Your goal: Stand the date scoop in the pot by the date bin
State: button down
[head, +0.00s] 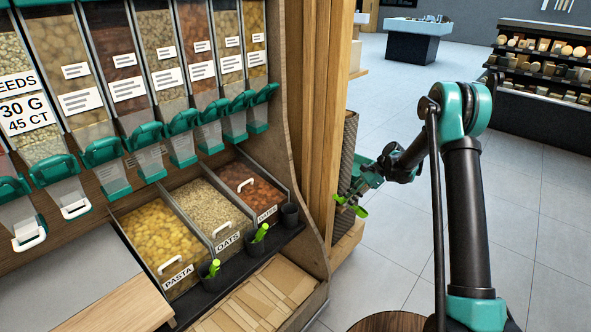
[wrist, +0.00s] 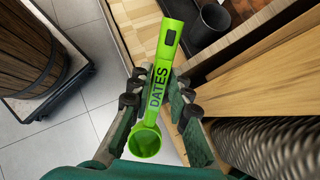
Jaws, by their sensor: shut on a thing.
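The bright green date scoop, marked DATES, shows in the wrist view (wrist: 160,75) and, small, in the head view (head: 352,206). My gripper (wrist: 157,92) is shut on it; in the wrist view the handle end points up the picture and the round bowl lies at the bottom. In the head view my gripper (head: 362,184) holds it in the air, right of the shelf's wooden side panel. The date bin (head: 252,183), labelled DATES, is the rightmost open bin. The dark pot (head: 290,214) by it looks empty; a dark pot also shows in the wrist view (wrist: 212,20).
Two other pots on the ledge hold green scoops (head: 260,233) (head: 213,267), by the oats bin (head: 210,208) and the pasta bin (head: 160,240). The wooden side panel (head: 317,130) stands between my gripper and the bins. A wooden barrel (wrist: 28,50) is at left in the wrist view.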

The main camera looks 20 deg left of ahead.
jog(key=s+a+r+m+t+y, duration=0.1)
jog(key=a+r+m+y, duration=0.1)
jog(key=a+r+y, duration=0.35)
jog(key=a+r+m+t+y, duration=0.1)
jog(key=a+r+m+y, duration=0.1)
jog(key=a, duration=0.6)
jog(key=s+a+r+m+y, duration=0.1)
jog(key=a+r+y, duration=0.25)
jog(key=a, duration=0.35)
jog(key=shift+a+f, duration=0.2)
jog(key=shift+f, duration=6.85)
jog(key=c, duration=0.6)
grip_release()
jog(key=shift+t, duration=0.4)
jog(key=shift+o, duration=0.2)
notch_tip(320, 180, up, 7)
